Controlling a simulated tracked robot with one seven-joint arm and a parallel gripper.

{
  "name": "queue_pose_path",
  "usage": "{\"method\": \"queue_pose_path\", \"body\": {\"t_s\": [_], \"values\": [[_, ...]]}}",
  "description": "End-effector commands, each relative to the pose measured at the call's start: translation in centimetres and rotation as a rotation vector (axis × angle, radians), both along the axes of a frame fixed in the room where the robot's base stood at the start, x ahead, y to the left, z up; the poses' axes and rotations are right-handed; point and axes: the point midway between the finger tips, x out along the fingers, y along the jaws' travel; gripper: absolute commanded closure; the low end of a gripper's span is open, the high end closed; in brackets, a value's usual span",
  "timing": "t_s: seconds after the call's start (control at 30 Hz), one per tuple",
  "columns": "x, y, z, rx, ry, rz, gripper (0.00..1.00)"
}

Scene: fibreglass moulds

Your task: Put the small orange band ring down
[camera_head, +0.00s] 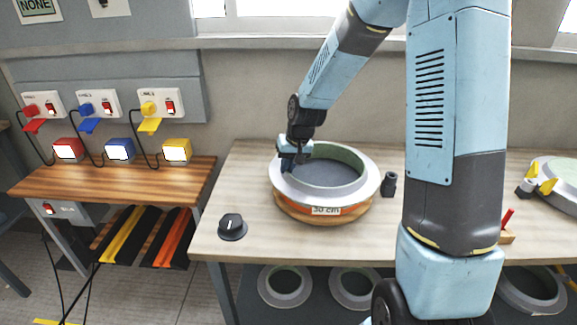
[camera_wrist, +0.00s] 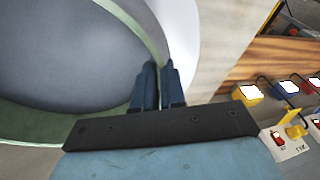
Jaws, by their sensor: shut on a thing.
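The ring with the orange band (camera_head: 350,212) is a round mould with a wide white flange, a greenish inner wall and a "30 cm" label on its front. It is level at the middle of the light wooden table (camera_head: 240,262). I cannot tell whether its underside touches the tabletop. My gripper (camera_head: 289,164) is at the ring's left rear rim, pointing down. In the wrist view, my gripper (camera_wrist: 158,66) is shut on the ring's upright wall, with the white flange (camera_wrist: 182,35) outside and the grey interior (camera_wrist: 70,55) inside. The fingertips are partly hidden by the rim.
A black knob (camera_head: 232,227) stands left of the ring, and a dark cylinder (camera_head: 389,184) close to its right. Another mould (camera_head: 560,180) with yellow clamps is at the far right. Several rings lie on the shelf below. A lower bench (camera_head: 120,190) with coloured boxes stands left.

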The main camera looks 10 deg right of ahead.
Motion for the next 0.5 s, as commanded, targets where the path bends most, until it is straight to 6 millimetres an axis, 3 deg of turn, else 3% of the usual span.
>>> {"method": "queue_pose_path", "body": {"t_s": [0.07, 0.1, 0.33, 0.5], "values": [[0.03, 0.00, -0.10, 0.000, -0.001, 0.001, 1.00], [0.00, -0.01, -0.15, 0.000, 0.000, 0.000, 0.87], [0.00, -0.04, -0.14, 0.000, 0.000, -0.001, 0.65], [0.00, -0.06, -0.13, 0.000, 0.000, -0.001, 0.65]]}}
